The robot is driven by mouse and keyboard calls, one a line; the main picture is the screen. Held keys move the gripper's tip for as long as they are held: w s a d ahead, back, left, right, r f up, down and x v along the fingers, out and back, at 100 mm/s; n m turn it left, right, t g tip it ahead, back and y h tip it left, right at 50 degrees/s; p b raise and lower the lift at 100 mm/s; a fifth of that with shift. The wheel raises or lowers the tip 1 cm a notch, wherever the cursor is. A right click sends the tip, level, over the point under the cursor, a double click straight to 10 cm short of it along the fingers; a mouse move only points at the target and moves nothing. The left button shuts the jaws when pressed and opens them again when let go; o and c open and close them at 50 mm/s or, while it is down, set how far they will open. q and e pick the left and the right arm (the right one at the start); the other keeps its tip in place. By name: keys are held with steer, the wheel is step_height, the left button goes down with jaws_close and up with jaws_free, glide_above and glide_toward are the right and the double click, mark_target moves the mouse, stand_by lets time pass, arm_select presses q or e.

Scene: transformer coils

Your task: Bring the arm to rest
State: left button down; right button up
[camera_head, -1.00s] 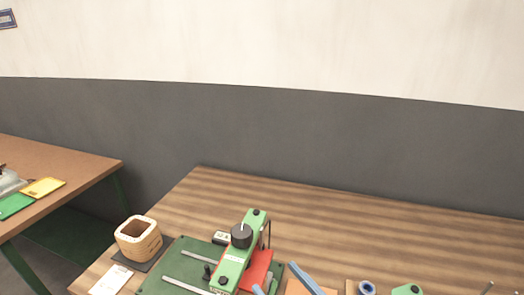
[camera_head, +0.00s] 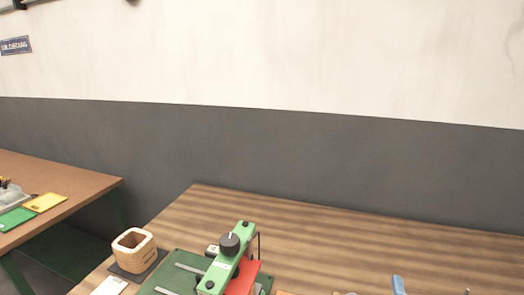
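Neither of my grippers nor my arms shows in the head view. A hollow, square, tan coil (camera_head: 133,246) stands on a dark pad (camera_head: 140,272) at the left front of the wooden table (camera_head: 330,245). A green fixture with a black knob (camera_head: 229,243) and a red part (camera_head: 243,279) stands to its right on a green base plate (camera_head: 172,280). The bottom of the fixture is cut off by the picture's edge.
A white card (camera_head: 109,287) lies at the table's front left. A blue piece (camera_head: 398,285) shows at the bottom right. A brown side table (camera_head: 70,182) at left holds a green tray (camera_head: 14,219) and a yellow tray (camera_head: 46,202). The wooden table's back is clear.

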steer(key=s+d+f+m+g, duration=0.1)
steer(key=s+f+m+g, duration=0.15)
steer(key=f+m, duration=0.2)
steer(key=s+d+f+m+g, duration=0.1)
steer(key=s+f+m+g, duration=0.1)
steer(key=f+m+g, duration=0.3)
steer(key=s+a+f+m+g+y, duration=0.1)
steer(key=s+a+f+g+y, duration=0.55)
steer(key=s+a+f, duration=0.4)
step_height(320, 180, down, 11)
steer(key=d+g, duration=0.1)
steer(key=d, duration=0.1)
steer(key=s+d+f+g, duration=0.1)
steer(key=s+d+f, duration=0.1)
steer(key=s+f, duration=1.3)
steer(key=shift+d+f+g+h, duration=0.2)
steer(key=shift+f+g+h, duration=0.15)
steer(key=shift+f, duration=0.2)
